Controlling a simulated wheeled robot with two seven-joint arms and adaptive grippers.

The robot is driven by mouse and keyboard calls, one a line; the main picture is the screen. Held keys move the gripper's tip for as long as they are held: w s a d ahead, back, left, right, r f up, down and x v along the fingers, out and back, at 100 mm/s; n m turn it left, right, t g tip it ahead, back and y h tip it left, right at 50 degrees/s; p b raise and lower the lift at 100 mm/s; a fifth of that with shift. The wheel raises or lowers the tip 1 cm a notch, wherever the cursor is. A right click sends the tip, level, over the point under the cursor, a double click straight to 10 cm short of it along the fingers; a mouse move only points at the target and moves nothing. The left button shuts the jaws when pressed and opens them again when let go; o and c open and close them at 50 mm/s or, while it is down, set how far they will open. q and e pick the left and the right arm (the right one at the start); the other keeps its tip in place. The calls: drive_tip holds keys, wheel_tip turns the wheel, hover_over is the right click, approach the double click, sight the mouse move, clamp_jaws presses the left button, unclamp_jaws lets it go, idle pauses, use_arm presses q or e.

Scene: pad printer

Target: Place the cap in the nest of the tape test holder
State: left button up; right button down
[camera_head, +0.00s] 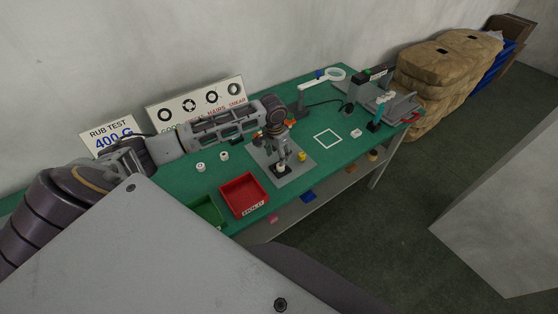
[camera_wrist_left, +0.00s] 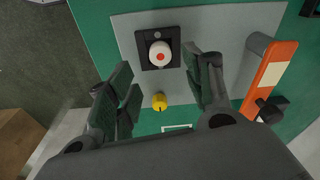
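The white cap (camera_wrist_left: 160,54), with an orange-red dot on top, stands in the black square nest (camera_wrist_left: 148,38) of the tape test holder, apparently upright. It also shows in the head view (camera_head: 281,168). The holder's grey base plate (camera_wrist_left: 225,22) carries an orange lever (camera_wrist_left: 269,75) on the right in the wrist view. A yellow knob (camera_wrist_left: 159,101) is near the plate's edge. My left gripper (camera_wrist_left: 162,77) is open above the holder; its fingers are apart and not touching the cap. It also shows in the head view (camera_head: 285,155). My right gripper is out of view.
Two white caps (camera_head: 200,167) (camera_head: 224,156) stand on the green table left of the holder. A red bin (camera_head: 243,194) and a green bin (camera_head: 207,212) are at the front edge. A white-outlined square (camera_head: 327,139) and machines (camera_head: 372,95) are to the right.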

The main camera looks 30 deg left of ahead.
use_arm(q)
drive_tip(key=shift+s+r, duration=0.2)
drive_tip(key=shift+r, duration=1.15)
drive_tip(key=shift+s+r, duration=0.15)
drive_tip(key=shift+r, duration=1.2)
drive_tip(key=shift+a, duration=0.15)
